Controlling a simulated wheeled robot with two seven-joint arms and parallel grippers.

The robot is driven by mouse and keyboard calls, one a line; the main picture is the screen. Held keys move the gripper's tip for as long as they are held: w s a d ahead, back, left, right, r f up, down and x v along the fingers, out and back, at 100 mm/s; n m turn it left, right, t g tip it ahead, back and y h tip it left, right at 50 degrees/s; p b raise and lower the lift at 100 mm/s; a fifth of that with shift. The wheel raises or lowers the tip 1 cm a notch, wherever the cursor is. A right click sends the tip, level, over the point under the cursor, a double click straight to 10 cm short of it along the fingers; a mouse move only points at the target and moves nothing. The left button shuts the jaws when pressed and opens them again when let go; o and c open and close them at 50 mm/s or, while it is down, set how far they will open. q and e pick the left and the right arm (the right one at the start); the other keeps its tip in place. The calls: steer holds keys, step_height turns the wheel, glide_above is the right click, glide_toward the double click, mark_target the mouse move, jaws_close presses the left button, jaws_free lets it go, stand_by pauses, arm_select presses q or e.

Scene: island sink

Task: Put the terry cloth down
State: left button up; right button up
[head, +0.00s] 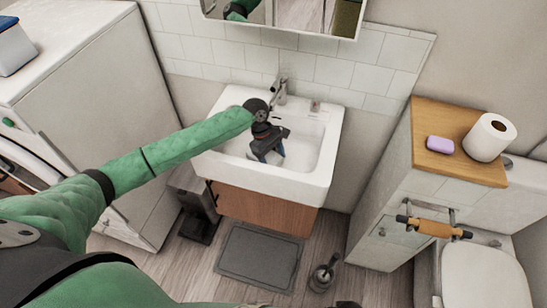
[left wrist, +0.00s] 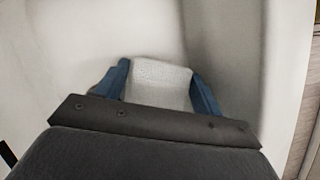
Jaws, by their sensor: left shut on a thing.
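My left gripper (head: 272,157) reaches in from the left and is over the white sink (head: 318,180), pointing down into its basin. In the left wrist view, my left gripper (left wrist: 160,88) has its two blue fingers on either side of a pale, rough-textured terry cloth (left wrist: 160,80) and is shut on it. The white basin fills the background there. In the head view the cloth is mostly hidden by the gripper, and I cannot tell whether it touches the basin. My right gripper is not in view.
A faucet (head: 281,92) stands at the sink's back edge. A wooden shelf top (head: 425,115) at right holds purple soap (head: 440,145) and a paper roll (head: 489,137). A white appliance (head: 95,105) stands at left. A grey mat (head: 258,257) and a toilet brush (head: 322,277) are on the floor.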

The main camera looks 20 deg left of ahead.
arm_select(q)
steer(key=shift+f, duration=0.1)
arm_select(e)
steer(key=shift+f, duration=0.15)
arm_select(q)
steer(key=o, duration=1)
steer(key=shift+c, duration=0.2)
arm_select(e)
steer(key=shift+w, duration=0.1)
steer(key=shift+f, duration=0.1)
arm_select(q)
steer(key=shift+r, duration=0.2)
steer(key=b+v, duration=0.2)
steer(key=v, duration=0.9)
steer(key=shift+w+a+r, duration=0.15)
steer(key=shift+a+r, duration=0.1)
steer(key=shift+r, duration=0.1)
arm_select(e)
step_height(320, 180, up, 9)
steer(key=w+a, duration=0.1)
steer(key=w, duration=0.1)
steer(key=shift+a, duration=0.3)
arm_select(q)
steer(key=shift+r, duration=0.15)
